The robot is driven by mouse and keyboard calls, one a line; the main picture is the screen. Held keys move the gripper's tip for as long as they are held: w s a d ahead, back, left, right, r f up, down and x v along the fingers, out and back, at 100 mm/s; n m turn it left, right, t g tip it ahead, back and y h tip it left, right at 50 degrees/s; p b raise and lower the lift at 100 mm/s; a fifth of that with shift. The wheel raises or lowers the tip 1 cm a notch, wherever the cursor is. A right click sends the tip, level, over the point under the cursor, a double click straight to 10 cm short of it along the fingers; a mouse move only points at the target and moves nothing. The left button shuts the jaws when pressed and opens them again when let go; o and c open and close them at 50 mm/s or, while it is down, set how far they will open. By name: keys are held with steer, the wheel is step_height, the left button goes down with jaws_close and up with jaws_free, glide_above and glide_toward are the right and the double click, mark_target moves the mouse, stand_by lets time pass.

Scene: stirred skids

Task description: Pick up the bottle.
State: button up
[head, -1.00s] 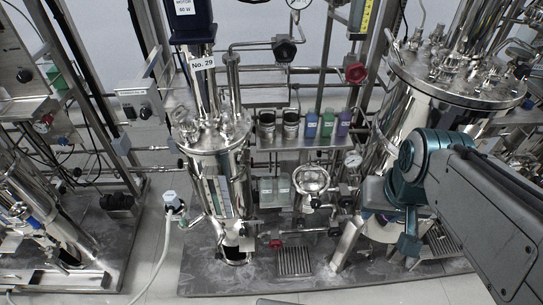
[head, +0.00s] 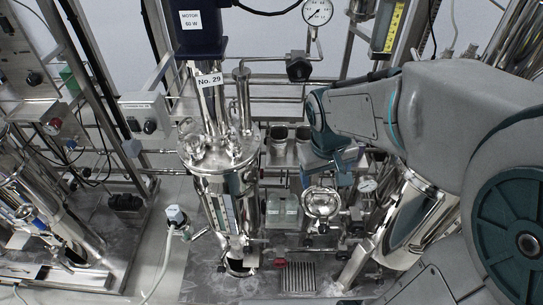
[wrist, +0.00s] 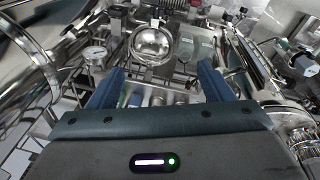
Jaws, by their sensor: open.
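Small bottles stand on a steel shelf behind the small vessel. In the head view my arm and gripper (head: 325,165) hide the coloured ones. In the wrist view, small coloured shapes, one greenish (wrist: 136,99), show low between the fingers and look like bottle tops. They are partly hidden by the gripper body, and I cannot tell which is the bottle meant. My gripper (wrist: 160,82) is open, its two blue fingers apart with nothing held between them. It is over the shelf area, pointing down and forward.
Two dark-topped steel canisters (head: 290,133) stand left of my gripper. Pipes and a gauge (head: 317,11) crowd the back.

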steer(key=w+a+f+n, duration=0.2)
steer(key=w+a+f, duration=0.3)
steer(key=w, duration=0.1)
steer(key=n+g+y+p, duration=0.1)
steer(key=n+g+p, duration=0.1)
glide_above(273, 197)
step_height(273, 197, down, 7)
steer(key=shift+n, duration=0.3)
step_height(273, 197, down, 8)
steer(key=shift+w+d+f, duration=0.15)
steer(key=shift+s+f+p, duration=0.2)
steer(key=shift+f+p, duration=0.35)
steer(key=shift+f, duration=2.3)
steer(key=c, duration=1)
